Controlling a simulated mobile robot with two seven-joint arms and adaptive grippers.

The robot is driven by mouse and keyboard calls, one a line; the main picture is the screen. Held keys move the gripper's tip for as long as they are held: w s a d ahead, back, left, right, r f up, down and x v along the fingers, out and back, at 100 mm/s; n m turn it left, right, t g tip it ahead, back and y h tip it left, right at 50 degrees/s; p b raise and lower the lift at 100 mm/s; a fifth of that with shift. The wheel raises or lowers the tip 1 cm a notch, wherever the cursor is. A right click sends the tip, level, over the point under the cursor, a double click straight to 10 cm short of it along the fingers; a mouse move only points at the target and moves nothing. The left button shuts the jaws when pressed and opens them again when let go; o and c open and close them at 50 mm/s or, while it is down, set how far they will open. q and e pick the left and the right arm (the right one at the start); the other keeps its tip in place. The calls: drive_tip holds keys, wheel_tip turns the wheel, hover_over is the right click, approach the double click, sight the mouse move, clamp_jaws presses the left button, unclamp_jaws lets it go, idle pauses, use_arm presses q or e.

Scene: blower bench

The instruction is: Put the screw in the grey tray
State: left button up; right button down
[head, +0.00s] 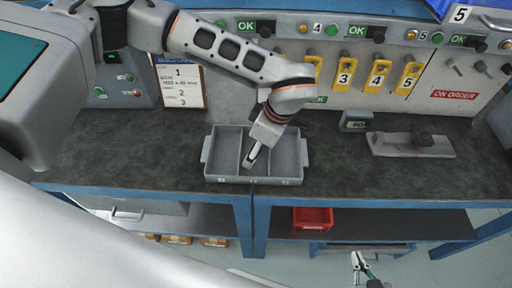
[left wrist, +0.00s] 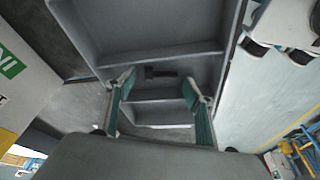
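The grey tray (head: 213,172) stands on the dark bench top and has three compartments. My left gripper (head: 251,160) points down into its middle compartment. In the left wrist view the two green-padded fingers of the left gripper (left wrist: 159,84) stand apart, with nothing held between them. A small dark screw (left wrist: 161,72) lies inside the tray (left wrist: 140,35) in that view, just beyond the fingertips. The screw is not visible in the head view, where my gripper and arm cover part of the tray. My right gripper (head: 360,262) is low, in front of the bench, and looks open and empty.
A grey metal block with a plate (head: 412,145) lies right of the tray. A small grey labelled box (head: 355,121) stands behind. Yellow numbered tags (head: 377,77) hang at the back. A red bin (head: 312,218) sits on the shelf below. The bench left of the tray is clear.

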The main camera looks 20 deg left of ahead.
use_arm(q)
drive_tip(key=shift+r, duration=0.1)
drive_tip(key=v, duration=1.2)
drive_tip(key=shift+p, duration=0.45)
